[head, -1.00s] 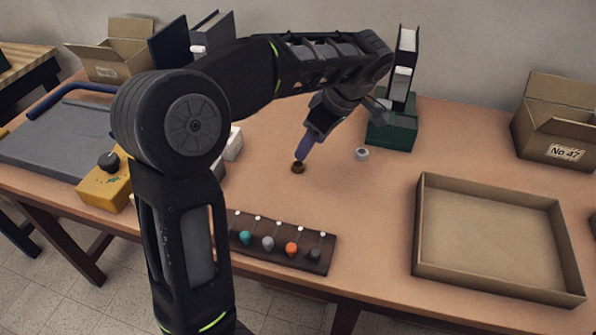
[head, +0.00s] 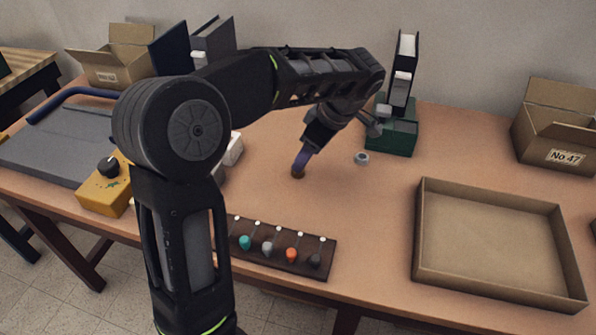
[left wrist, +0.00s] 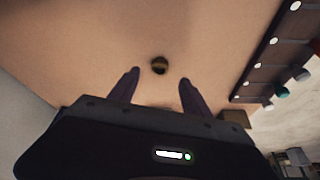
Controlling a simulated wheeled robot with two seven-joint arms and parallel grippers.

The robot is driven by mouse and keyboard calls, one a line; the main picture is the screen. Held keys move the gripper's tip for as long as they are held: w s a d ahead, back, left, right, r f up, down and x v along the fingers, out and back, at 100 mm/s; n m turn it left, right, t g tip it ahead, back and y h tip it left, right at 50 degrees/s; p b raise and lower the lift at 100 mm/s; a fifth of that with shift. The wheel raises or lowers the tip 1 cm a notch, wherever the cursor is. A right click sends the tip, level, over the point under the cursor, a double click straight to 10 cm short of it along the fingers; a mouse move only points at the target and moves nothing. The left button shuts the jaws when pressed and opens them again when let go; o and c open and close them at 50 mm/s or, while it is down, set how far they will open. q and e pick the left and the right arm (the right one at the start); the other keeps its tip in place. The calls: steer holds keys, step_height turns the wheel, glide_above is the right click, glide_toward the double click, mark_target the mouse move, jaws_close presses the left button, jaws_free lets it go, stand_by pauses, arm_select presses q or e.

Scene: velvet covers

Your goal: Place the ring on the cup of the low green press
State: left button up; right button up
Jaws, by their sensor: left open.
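A small brown brassy round piece (head: 298,173), possibly the ring, lies on the table; whether it has a hole is too small to tell. It also shows in the left wrist view (left wrist: 159,65), dark with a yellowish band. My left gripper (head: 301,163) points down at it, purple fingers open. In the left wrist view the fingers (left wrist: 159,76) stand apart on either side of its line. A small grey ring-like piece (head: 361,158) lies to the right. The low green press (head: 391,139) stands behind it with a black upright; its cup is not clearly visible, partly behind my arm.
A dark rack (head: 285,262) with several coloured knobs lies at the front edge. An open shallow cardboard tray (head: 425,235) is at right, a box (head: 565,155) behind it. A yellow block (head: 103,194) and grey board (head: 50,150) are left. Table between press and tray is clear.

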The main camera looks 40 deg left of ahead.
arm_select(q)
steer(key=x, duration=0.5)
steer(key=shift+f, duration=0.15)
steer(key=shift+c, duration=0.2)
jaws_close()
stand_by(0.7)
